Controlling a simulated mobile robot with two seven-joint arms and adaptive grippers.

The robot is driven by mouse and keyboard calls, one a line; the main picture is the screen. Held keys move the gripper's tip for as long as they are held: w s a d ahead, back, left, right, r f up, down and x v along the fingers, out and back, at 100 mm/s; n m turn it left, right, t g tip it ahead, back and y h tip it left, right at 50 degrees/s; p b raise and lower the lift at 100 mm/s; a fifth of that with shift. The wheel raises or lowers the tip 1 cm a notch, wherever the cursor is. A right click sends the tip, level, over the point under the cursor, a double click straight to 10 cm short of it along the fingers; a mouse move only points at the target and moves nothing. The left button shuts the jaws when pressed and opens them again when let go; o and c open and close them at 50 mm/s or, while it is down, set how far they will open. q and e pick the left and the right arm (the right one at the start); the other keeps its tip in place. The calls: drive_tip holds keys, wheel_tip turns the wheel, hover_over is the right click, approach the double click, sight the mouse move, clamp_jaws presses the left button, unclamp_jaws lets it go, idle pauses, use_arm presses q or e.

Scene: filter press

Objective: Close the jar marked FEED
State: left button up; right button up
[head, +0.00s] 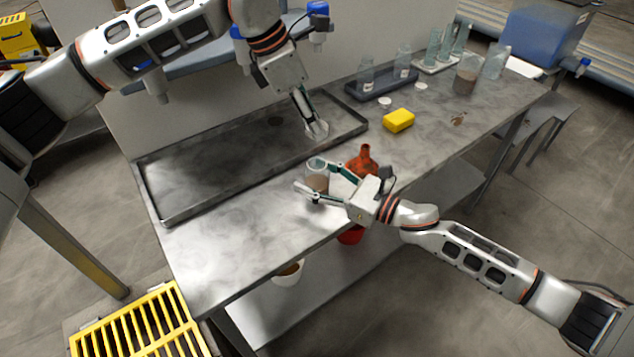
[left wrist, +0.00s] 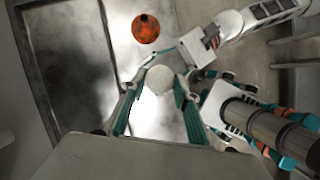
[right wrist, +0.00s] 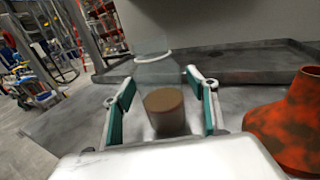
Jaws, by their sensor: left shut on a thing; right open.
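A clear glass jar (head: 317,178) with brown contents stands near the table's front edge, between the fingers of my right gripper (head: 325,183). In the right wrist view the jar (right wrist: 165,112) is upright between the open fingers; I cannot tell whether they touch it. No marking on it is legible. My left gripper (head: 314,129) points down beyond the jar in the head view. In the left wrist view its fingers are shut on a round white lid (left wrist: 160,79), which hides what lies beneath.
An orange-red flask (head: 364,160) stands close beside the jar. A large shallow tray (head: 215,150) lies behind. A yellow sponge (head: 398,120), white lids (head: 384,102), a dark tray (head: 382,85) with glass jars, and a beaker (head: 467,76) with brown contents are farther right.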

clamp_jaws()
use_arm(q)
drive_tip(key=shift+f, duration=2.45)
drive_tip(key=shift+f, duration=0.9)
drive_tip(key=shift+f, duration=0.55)
